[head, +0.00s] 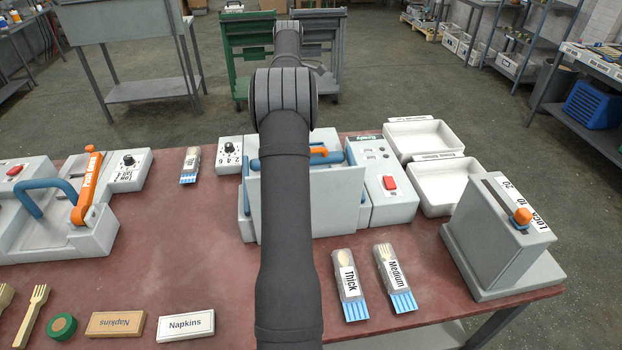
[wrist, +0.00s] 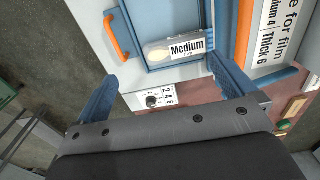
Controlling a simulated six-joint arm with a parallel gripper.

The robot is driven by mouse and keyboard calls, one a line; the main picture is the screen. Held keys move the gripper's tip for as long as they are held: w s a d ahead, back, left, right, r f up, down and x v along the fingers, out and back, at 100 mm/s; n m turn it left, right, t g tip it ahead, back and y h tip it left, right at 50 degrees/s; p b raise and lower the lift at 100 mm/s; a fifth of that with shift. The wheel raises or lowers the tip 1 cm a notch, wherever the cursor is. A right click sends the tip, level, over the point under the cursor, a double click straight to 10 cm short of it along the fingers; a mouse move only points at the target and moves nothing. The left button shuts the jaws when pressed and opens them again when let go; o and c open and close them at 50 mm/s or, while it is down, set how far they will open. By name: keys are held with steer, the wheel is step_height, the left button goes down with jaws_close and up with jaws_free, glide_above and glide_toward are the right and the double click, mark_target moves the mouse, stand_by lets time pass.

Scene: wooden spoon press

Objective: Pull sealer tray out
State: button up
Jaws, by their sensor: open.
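The sealer (head: 309,205) stands mid-table in the head view, a pale grey machine with an upright front panel, partly hidden behind my arm. In the wrist view the blue-edged sealer tray (wrist: 135,45) holds a clear packet labelled Medium (wrist: 186,48). An orange handle (wrist: 115,38) lies along the left of the tray; an orange piece on the sealer (head: 326,155) also shows in the head view. My gripper (wrist: 162,68) is open and empty, its blue fingers spread over the tray's near end. Whether a finger touches anything is unclear. My arm hides the gripper in the head view.
A dial box (head: 230,152) sits left of the sealer and a red-switch box (head: 389,184) right. Packets labelled Thick (head: 345,277) and Medium (head: 391,267) lie in front. A grey press (head: 495,245) and white bins (head: 424,141) are at the right. Red tabletop in front-left is partly free.

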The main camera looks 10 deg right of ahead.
steer(key=shift+c, duration=0.2)
steer(key=c, duration=0.4)
steer(key=shift+a+f+m, duration=0.1)
steer(key=shift+a+m, duration=0.1)
steer(key=shift+m, duration=0.2)
steer(key=c, duration=0.3)
steer(key=shift+a+f+m+t+y, duration=0.1)
steer(key=shift+a+m+t+y, duration=0.3)
steer(key=shift+m, duration=0.2)
steer(key=c, duration=0.4)
steer(key=a+m+t, duration=0.1)
steer(key=m, duration=0.1)
steer(key=a+m+y, duration=0.1)
steer(key=m, duration=0.1)
steer(key=a+m+t+y, duration=0.1)
steer(key=m, duration=0.2)
steer(key=shift+f+t, duration=0.3)
jaws_close()
steer(key=s+d+f+m+t+h, duration=0.15)
steer(key=s+m+t, duration=0.3)
steer(key=m, duration=0.85)
steer(key=s+d+m+t+h, duration=0.1)
steer(key=s+d+m+t, duration=0.3)
steer(key=m, duration=1)
steer(key=shift+g, duration=0.75)
steer(key=x, duration=1.9)
steer(key=shift+s+a+f, duration=0.15)
steer(key=shift+f, duration=0.05)
